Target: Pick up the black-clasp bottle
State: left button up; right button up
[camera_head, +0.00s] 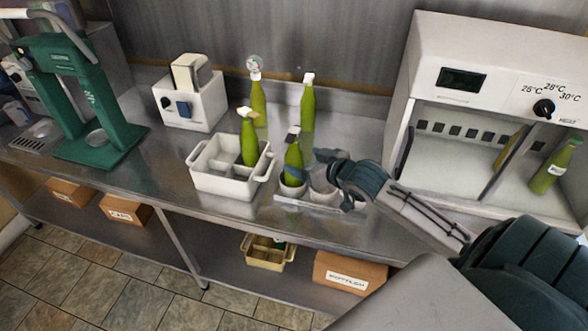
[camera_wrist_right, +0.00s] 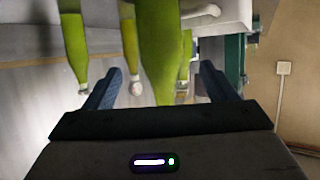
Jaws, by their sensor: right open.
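The bottle with a dark clasp at its neck (camera_head: 293,162) is green and stands upright in a white cup of a small two-cup holder (camera_head: 321,198). My right gripper (camera_head: 308,165) is open at its right side, with its fingers level with the bottle's body. In the right wrist view, which is upside down, a large green bottle (camera_wrist_right: 161,45) appears between the two open fingers (camera_wrist_right: 160,88). Whether the fingers touch it cannot be told. My left gripper is not in view.
A white crate (camera_head: 209,181) with another green bottle (camera_head: 249,140) stands just left. Two green bottles (camera_head: 258,100) (camera_head: 307,104) stand behind. A white incubator (camera_head: 450,40) with a bottle (camera_head: 553,168) is at right.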

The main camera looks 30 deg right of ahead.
aim_at(290, 157)
jog(key=shift+x, duration=1.1)
jog(key=shift+w+a+f+p, duration=0.1)
jog(key=shift+w+p, duration=0.15)
jog(key=shift+p, duration=0.05)
jog(key=p+x, duration=0.1)
jog(key=x, duration=0.3)
jog(key=shift+f+p, duration=0.2)
jog(key=shift+p, duration=0.15)
jog(key=shift+w+a+f, duration=0.1)
jog(key=shift+w+f, duration=0.15)
jog(key=shift+s, duration=0.1)
jog(key=shift+c, duration=0.2)
jog(key=shift+r, duration=0.1)
jog(key=c, duration=1.5)
